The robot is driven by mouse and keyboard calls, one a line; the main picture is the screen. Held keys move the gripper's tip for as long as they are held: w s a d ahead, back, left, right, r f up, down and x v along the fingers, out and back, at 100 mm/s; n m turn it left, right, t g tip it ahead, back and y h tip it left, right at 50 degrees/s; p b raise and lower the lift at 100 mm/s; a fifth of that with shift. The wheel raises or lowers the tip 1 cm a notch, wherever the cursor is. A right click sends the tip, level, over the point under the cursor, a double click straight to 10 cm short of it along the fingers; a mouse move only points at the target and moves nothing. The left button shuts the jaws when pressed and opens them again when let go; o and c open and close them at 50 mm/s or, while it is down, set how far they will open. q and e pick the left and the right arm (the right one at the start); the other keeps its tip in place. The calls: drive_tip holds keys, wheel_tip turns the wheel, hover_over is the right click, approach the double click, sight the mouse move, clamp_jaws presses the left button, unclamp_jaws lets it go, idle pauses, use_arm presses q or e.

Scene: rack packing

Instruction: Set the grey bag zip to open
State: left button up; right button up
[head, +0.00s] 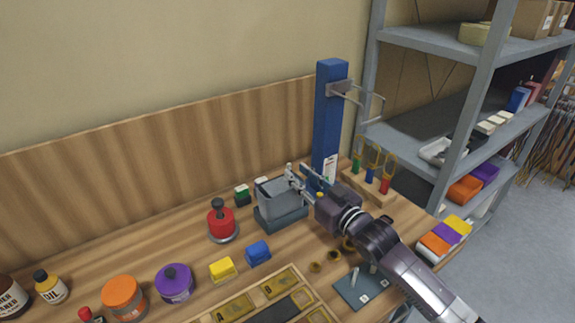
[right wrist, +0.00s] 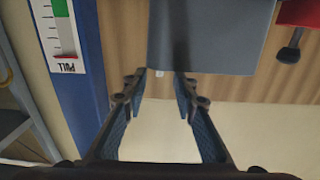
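The grey bag (head: 283,201) stands upright on a dark grey base on the workbench, beside the blue post. In the right wrist view the grey bag (right wrist: 211,38) fills the top middle. A small pale tab (right wrist: 159,73), perhaps the zip pull, shows at its edge between my fingertips. My right gripper (head: 298,174) is at the bag's upper right edge. In the wrist view the right gripper (right wrist: 162,82) has its fingertips apart, one on each side of the tab, with no clear contact. The zip line itself cannot be made out. My left gripper is not in view.
The blue post (head: 329,120) with a PULL label stands close behind my gripper. A red round-based object (head: 222,222), a blue block (head: 258,253) and a yellow block (head: 222,269) stand nearby. A wooden peg holder (head: 369,186) is to the right, before the grey shelf.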

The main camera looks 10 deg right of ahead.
sight(290, 167)
drive_tip(key=shift+p+x, duration=0.35)
drive_tip(key=shift+x, duration=2.15)
drive_tip(key=shift+c, duration=0.4)
clamp_jaws()
